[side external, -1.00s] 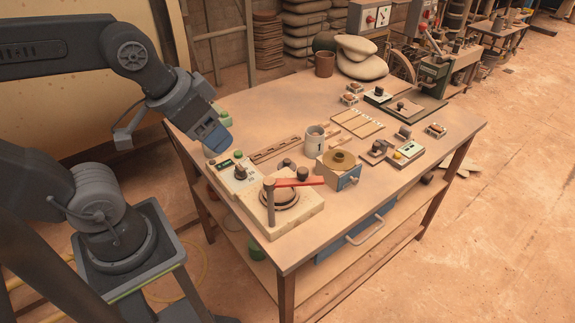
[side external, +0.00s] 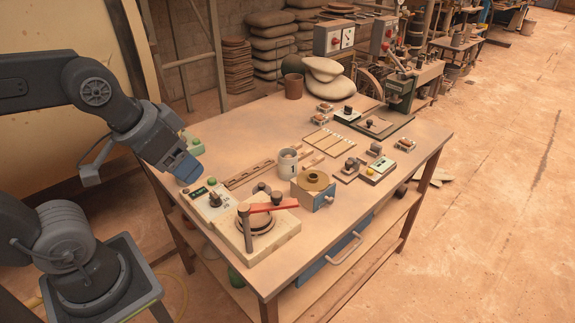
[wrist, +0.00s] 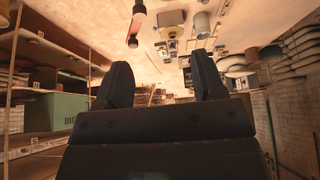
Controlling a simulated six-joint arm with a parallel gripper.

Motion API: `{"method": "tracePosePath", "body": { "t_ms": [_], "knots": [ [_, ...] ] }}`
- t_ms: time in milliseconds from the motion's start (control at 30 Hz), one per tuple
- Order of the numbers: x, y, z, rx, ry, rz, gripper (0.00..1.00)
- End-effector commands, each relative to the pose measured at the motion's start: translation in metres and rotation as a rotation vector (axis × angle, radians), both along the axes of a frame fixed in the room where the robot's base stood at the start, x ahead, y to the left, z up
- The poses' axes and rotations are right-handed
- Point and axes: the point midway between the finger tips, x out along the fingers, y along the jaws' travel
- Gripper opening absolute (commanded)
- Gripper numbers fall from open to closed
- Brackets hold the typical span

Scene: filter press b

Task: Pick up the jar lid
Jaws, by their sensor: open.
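My gripper (side external: 186,172) hangs over the table's left edge, above and left of the worktop items. In the wrist view its two fingers (wrist: 162,82) stand apart with nothing between them. I cannot tell for sure which item is the jar lid. A round brown disc with a centre hole (side external: 313,179) sits on a small box with a blue front. A grey cylindrical jar or mug (side external: 287,163) stands behind it. A stone block (side external: 270,238) carries a round brown piece under a red lever (side external: 268,206). My gripper touches none of these.
A control box with a knob (side external: 207,204) sits close to my gripper. Slatted boards (side external: 329,142), small devices (side external: 379,170), a brown pot (side external: 293,86) and stacked sacks (side external: 323,69) stand farther back. The worktop's front right is mostly clear.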

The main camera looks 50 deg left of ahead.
Motion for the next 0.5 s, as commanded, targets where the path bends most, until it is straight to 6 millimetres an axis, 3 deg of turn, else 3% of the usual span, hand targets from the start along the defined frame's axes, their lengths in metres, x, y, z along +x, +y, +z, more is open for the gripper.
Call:
{"method": "tracePosePath", "body": {
  "t_ms": [233, 500],
  "knots": [
    [0.0000, 0.0000, 0.0000, 0.000, 0.000, 0.000, 0.83],
    [0.0031, 0.0008, 0.0008, 0.010, 0.006, -0.013, 0.83]
  ]
}}
